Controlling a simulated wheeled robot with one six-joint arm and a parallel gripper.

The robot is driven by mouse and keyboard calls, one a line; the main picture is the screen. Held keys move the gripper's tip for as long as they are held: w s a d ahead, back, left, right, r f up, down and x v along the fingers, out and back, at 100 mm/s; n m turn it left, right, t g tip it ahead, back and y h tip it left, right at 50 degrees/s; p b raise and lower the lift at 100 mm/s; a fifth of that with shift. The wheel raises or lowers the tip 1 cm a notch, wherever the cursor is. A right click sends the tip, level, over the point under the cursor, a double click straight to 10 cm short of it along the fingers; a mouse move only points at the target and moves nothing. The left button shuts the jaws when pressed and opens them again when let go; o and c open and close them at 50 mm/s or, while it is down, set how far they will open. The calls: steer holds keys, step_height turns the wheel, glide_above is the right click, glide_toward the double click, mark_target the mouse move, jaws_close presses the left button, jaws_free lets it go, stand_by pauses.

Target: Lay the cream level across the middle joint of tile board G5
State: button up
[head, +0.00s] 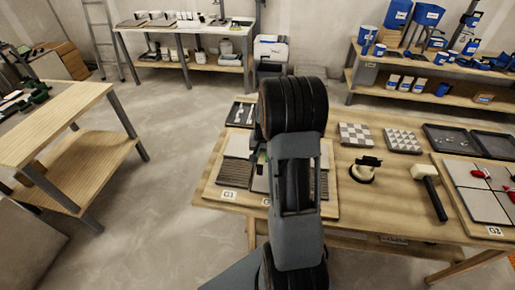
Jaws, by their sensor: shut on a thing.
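My arm stands across the middle of the head view and its end points down behind its own links. My gripper is hidden there, so I cannot see its jaws or anything in them. I cannot make out the cream level. A tile board (487,207) with large grey tiles, red pieces on it and a small label lies at the right edge of the workbench, partly cut off. Its label may read G5, but it is too small to be sure. Another tile board (237,172) with grey and ribbed tiles lies at the left end, partly behind my arm.
On the workbench (345,212) between the boards are a black-handled round tool (363,171), a mallet (430,187), patterned tile samples (403,140) and dark trays (455,140). Open floor (170,180) lies left, before another wooden table (55,125). Shelving with blue containers stands behind.

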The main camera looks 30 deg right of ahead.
steer(key=shift+f+b, duration=2.6)
steer(key=shift+f, duration=1.15)
steer(key=shift+f, duration=0.2)
steer(key=o, duration=1)
steer(key=shift+a, duration=0.1)
step_height(320, 180, up, 14)
steer(key=shift+f, duration=0.1)
